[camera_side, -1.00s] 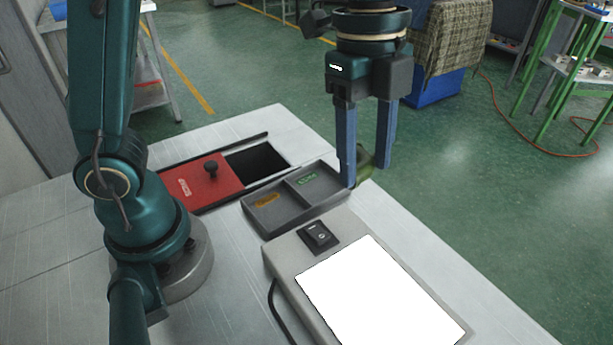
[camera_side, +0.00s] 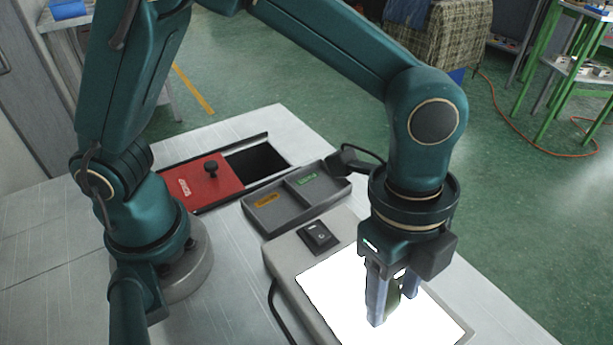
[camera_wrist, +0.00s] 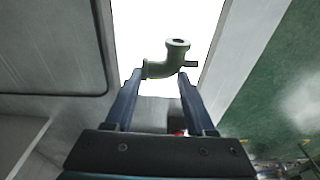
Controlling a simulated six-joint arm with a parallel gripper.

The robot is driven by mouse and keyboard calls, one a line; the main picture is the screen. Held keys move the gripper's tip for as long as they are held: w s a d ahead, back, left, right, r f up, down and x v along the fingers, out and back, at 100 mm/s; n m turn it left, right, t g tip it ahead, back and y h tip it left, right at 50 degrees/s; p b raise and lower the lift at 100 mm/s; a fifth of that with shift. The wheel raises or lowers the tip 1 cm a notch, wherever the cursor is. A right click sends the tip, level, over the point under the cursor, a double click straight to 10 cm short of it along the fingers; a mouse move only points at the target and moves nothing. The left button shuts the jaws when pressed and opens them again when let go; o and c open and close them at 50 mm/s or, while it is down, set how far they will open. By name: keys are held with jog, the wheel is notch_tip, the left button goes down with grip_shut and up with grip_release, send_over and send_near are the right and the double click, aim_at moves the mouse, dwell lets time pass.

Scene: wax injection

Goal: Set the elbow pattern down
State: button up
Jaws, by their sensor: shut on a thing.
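The green elbow pattern (camera_wrist: 166,63) is between the fingertips of my gripper (camera_wrist: 162,78) in the wrist view, with a round flanged end facing the camera. In the side view my gripper (camera_side: 393,302) is over the lit white panel (camera_side: 340,290), fingers pointing down. The elbow (camera_side: 393,296) shows there only as a dark green part, mostly hidden by the fingers. I cannot tell whether it touches the panel.
Beside the panel are a black switch (camera_side: 318,237) and a grey two-compartment tray (camera_side: 268,221) with orange and green labels. A red sliding lid (camera_side: 203,184) with a black knob lies next to a dark opening (camera_side: 257,161). The table's right edge borders green floor.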

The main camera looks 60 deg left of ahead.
jog(key=shift+f, duration=0.75)
jog(key=shift+f, duration=0.15)
jog(key=o, duration=1.3)
notch_tip(320, 180, up, 12)
jog(key=a+f, duration=0.1)
jog(key=a, duration=0.1)
jog(key=a+r+n+t, duration=0.2)
jog(key=a+r+n, duration=0.1)
jog(key=a+n, duration=0.6)
jog(key=s+a+f+n+t, duration=0.1)
jog(key=a+n, duration=0.2)
jog(key=s+a+f+n+t+y, duration=0.1)
jog(key=s+a+n, duration=0.1)
jog(key=a+n, duration=0.1)
jog(key=s+a+f+n+t, duration=0.1)
jog(key=s+a+f+n, duration=0.1)
jog(key=a+n, duration=0.1)
jog(key=shift+a+y, duration=0.3)
jog(key=shift+a, duration=0.5)
